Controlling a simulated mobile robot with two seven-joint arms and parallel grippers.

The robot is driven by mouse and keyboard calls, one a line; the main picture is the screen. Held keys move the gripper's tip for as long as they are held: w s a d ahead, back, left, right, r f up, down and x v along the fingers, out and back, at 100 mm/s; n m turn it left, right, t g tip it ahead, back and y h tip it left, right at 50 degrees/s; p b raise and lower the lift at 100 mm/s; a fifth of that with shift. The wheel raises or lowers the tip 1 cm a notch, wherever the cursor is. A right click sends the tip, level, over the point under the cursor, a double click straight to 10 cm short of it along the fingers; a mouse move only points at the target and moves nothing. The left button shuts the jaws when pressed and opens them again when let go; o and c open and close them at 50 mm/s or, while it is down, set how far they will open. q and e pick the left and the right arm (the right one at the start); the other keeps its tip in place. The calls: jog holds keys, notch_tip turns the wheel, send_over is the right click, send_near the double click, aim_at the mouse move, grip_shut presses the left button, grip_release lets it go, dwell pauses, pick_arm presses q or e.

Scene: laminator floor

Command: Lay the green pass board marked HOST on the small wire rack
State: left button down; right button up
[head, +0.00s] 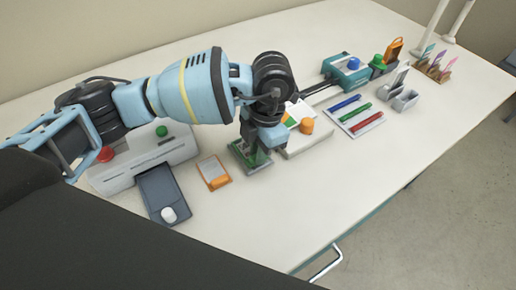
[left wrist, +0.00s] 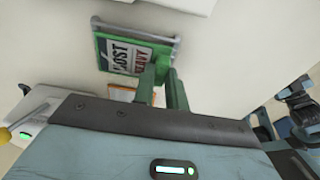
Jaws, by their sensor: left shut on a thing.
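The green board (head: 247,158) is under my left gripper (head: 264,152) in the head view, mostly covered by it. A grey bar (left wrist: 135,32) runs along the board's far edge and looks like part of the small wire rack. Whether the board rests on the rack I cannot tell. My right gripper is not in view.
An orange-edged card (head: 214,173) and a grey tray with a white knob (head: 160,192) lie left of the gripper. A white block with an orange knob (head: 307,127) stands close at right. Pens on a white mat (head: 355,114) lie beyond. The table's front is clear.

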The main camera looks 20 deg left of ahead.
pick_arm(q)
jog(key=shift+f, duration=0.2)
jog(key=c, duration=1.4)
grip_release()
jog(key=shift+c, duration=0.2)
jog(key=shift+r, duration=0.2)
notch_tip(320, 180, up, 12)
jog(key=w+d, duration=0.1)
jog(key=shift+w, duration=0.2)
jog(key=shift+d, duration=0.1)
